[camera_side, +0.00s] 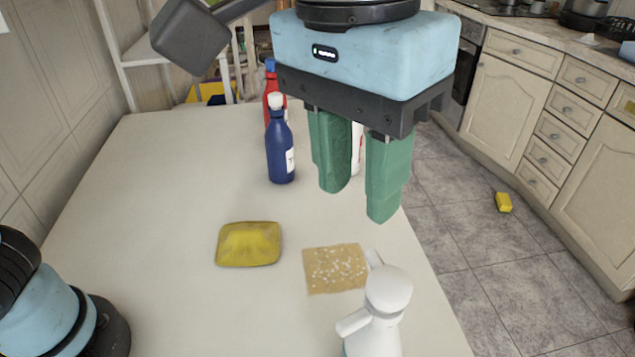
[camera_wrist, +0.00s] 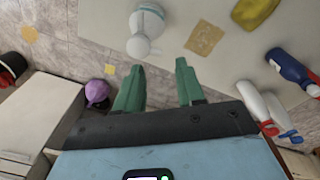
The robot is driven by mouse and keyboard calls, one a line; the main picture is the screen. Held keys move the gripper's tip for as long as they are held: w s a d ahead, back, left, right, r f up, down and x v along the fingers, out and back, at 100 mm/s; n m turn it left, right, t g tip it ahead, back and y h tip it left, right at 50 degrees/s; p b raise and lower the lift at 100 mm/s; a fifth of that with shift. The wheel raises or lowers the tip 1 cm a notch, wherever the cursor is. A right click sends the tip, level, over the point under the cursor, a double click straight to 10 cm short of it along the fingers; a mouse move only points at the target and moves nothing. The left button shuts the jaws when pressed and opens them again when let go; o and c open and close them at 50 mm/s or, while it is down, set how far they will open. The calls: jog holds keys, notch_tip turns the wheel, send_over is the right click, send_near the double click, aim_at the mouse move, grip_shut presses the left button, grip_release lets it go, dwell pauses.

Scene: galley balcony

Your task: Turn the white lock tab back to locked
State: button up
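A white bottle with a rounded head (camera_side: 388,290) stands at the near right of the table, cut off by the bottom edge of the side view. A white spout-like piece (camera_side: 353,322) sticks out to its left and a small upright white piece (camera_side: 373,259) shows behind the head; I cannot tell which is the lock tab or how it is set. The bottle also shows in the wrist view (camera_wrist: 143,28), beyond my fingertips. My gripper (camera_side: 358,205) is above the table, behind and above the bottle. Its green fingers are apart with nothing between them.
A tan speckled square (camera_side: 336,268) lies beside the bottle, and a yellow dish-like item (camera_side: 248,245) lies farther left. A blue bottle (camera_side: 280,150) and a red bottle (camera_side: 270,92) stand at the back. The table's left side is clear. Its right edge drops to a tiled floor.

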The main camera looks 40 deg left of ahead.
jog(key=w+a+f+t, duration=0.1)
jog(key=w+a+f, duration=0.1)
jog(key=a, duration=0.3)
jog(key=w+a+f+n+t+h, duration=0.1)
jog(key=w+a+f, duration=0.1)
jog(key=w+a, duration=0.15)
jog(key=w+a+f+t, duration=0.1)
jog(key=w+a+f, duration=0.1)
jog(key=a, duration=0.3)
jog(key=a+f+t, duration=0.1)
jog(key=a+f, duration=0.4)
jog(key=a, duration=0.2)
jog(key=s+a+f+t+y, duration=0.1)
jog(key=a+f, duration=0.3)
jog(key=a, duration=0.4)
jog(key=shift+s+a+f+n+t, duration=0.15)
jog(key=shift+a+f+n+t, duration=0.2)
jog(key=shift+t, duration=0.35)
notch_tip(320, 180, up, 17)
jog(key=m+g, duration=0.5)
jog(key=g, duration=0.2)
send_over(350, 320)
jog(key=shift+n+y, duration=0.25)
jog(key=shift+y, duration=0.05)
jog(key=shift+f, duration=6)
